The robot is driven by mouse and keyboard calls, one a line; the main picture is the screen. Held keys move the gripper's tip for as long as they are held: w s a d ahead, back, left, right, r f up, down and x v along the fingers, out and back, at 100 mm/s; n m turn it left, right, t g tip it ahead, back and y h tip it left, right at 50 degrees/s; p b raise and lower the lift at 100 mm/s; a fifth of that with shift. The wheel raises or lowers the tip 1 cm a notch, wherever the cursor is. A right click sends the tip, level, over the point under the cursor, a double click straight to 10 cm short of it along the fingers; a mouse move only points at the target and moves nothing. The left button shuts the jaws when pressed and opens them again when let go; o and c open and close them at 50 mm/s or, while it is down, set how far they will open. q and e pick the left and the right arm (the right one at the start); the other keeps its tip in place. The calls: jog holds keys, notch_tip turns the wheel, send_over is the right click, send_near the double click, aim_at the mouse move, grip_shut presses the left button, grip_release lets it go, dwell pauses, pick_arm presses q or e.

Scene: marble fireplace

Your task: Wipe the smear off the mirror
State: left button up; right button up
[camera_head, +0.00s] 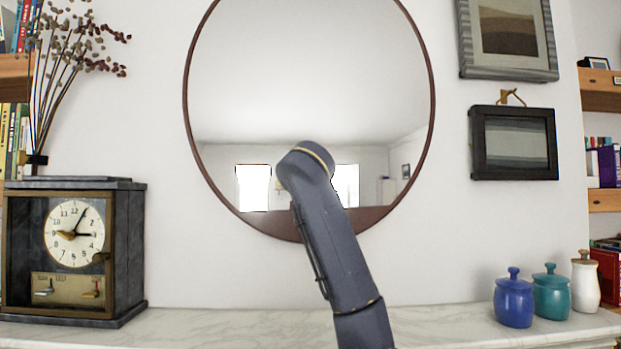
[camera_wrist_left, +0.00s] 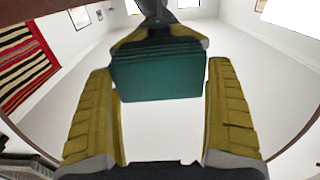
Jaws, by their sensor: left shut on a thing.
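The round mirror (camera_head: 310,70) with a thin brown frame hangs on the white wall in the head view. My left arm crosses in front of its lower part and hides the left gripper there. In the left wrist view, my left gripper (camera_wrist_left: 163,75) has yellow fingers shut on a dark green ribbed block (camera_wrist_left: 158,75). The mirror surface (camera_wrist_left: 160,130) fills much of that view, with the gripper's reflection just beyond the block. I cannot tell whether the block touches the glass. I cannot make out a smear in either view. My right gripper is not in view.
A marble mantel (camera_head: 230,325) runs below. A dark clock (camera_head: 130,250) and dried stems (camera_head: 60,70) stand at left. Blue (camera_head: 513,303), teal (camera_head: 551,297) and white (camera_head: 585,285) jars stand at right. Two framed pictures (camera_head: 513,143) (camera_head: 508,35) hang right of the mirror.

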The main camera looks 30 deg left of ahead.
pick_arm(q)
jog(key=shift+a, duration=0.1)
dwell(0.3)
jog(key=v, duration=0.6)
dwell(0.4)
jog(key=shift+s, duration=0.15)
jog(key=v, duration=0.3)
dwell(0.5)
dwell(0.4)
jog(key=w+a, duration=0.4)
jog(key=a, duration=0.1)
jog(key=shift+w+a+f, duration=0.3)
jog(key=shift+a+f, duration=0.05)
jog(key=shift+a, duration=0.05)
dwell(0.5)
jog(key=shift+x, duration=1.05)
dwell(0.8)
